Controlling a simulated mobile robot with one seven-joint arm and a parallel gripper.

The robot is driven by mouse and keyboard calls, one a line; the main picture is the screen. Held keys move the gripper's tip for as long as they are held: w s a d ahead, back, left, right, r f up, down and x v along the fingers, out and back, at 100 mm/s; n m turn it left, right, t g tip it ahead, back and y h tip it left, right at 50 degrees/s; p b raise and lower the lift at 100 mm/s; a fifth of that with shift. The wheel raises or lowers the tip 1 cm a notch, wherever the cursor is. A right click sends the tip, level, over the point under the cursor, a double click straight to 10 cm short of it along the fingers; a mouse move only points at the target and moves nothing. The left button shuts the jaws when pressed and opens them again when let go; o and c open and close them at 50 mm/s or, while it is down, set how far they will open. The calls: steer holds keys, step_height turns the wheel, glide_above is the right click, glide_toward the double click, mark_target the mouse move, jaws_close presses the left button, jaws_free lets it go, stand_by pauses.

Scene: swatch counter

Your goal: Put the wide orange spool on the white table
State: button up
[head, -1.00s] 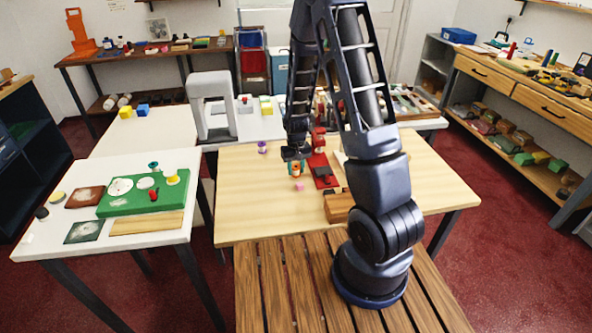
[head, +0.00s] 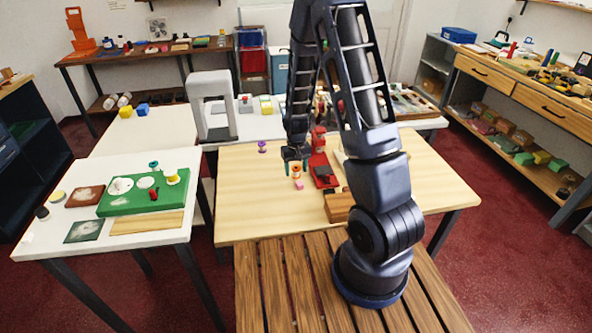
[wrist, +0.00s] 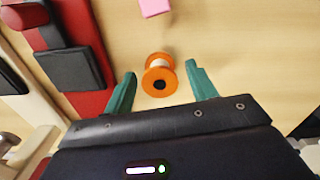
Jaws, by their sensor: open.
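The wide orange spool (head: 297,172) stands on the light wooden table (head: 240,205), beside a pink block (head: 299,184). In the wrist view the orange spool (wrist: 159,76) shows its orange flanges, pale middle and dark hole. My gripper (wrist: 161,74) is open, with one teal finger on each side of the spool and gaps between. It also shows in the head view (head: 296,167), at the spool. I cannot tell how far down the fingers reach. A white table (head: 45,238) stands at the left, carrying a green board (head: 140,202).
A red and black stamp-like item (head: 322,172) lies close to the right of the spool. A wooden block (head: 338,208) is in front of it. A purple spool (head: 262,146) stands behind left. The wooden table's left part is clear. A grey-white arch (head: 212,105) stands behind.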

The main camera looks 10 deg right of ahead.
step_height(320, 180, up, 12)
step_height(320, 180, up, 16)
steer(key=t, duration=0.2)
glide_above(296, 168)
steer(key=s+d, duration=0.6)
steer(key=s, duration=0.2)
steer(key=s+d+r+m+t, duration=0.1)
steer(key=s+d+r, duration=0.1)
steer(key=s+r, duration=0.3)
steer(key=s+d+r+t, duration=0.1)
steer(key=s+d+r, duration=0.2)
steer(key=s, duration=0.7)
step_height(296, 168, up, 2)
steer(key=shift+s+m, duration=0.25)
steer(key=shift+m, duration=0.15)
steer(key=shift+o, duration=0.4)
steer(key=shift+s+t, duration=0.3)
steer(key=shift+s, duration=0.1)
